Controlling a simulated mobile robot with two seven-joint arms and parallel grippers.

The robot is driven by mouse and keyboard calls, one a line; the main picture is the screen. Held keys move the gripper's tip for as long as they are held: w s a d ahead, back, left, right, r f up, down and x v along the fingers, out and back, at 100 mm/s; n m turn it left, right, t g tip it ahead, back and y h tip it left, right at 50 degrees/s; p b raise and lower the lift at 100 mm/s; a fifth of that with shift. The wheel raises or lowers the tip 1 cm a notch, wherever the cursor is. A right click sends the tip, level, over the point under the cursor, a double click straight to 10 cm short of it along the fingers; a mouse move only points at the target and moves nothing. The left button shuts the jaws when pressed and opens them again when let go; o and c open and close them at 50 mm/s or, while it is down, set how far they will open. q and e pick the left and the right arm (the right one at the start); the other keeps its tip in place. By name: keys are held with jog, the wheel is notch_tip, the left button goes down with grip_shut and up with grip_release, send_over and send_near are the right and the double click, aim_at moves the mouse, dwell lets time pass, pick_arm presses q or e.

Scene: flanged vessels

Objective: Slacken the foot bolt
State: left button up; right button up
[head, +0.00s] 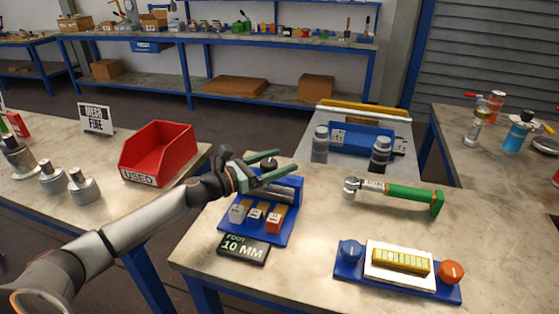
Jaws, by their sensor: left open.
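My left gripper (285,161) reaches in from the left, open and empty, its two green fingers spread above the back of a blue tray (250,237). The tray stands on the near table and holds a few small blocks, with white and orange ones showing, and a grey cylinder behind them. A dark plate (242,249) in front of the tray reads "FOOT 10 MM". A wrench-like tool (403,193) with a silver head and green handle lies to the right, apart from the gripper. I cannot make out a foot bolt. My right gripper is not in view.
A blue panel (344,271) with blue and orange knobs sits at the table's front. A red bin (157,152) marked "USED" stands on the left table near my arm. Behind the near table, a cart (313,124) carries grey cylinders. The tabletop around the green-handled tool is clear.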

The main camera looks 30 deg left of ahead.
pick_arm(q)
jog(key=shift+w+d, duration=0.15)
jog(key=shift+w, duration=0.05)
grip_shut()
dwell(0.7)
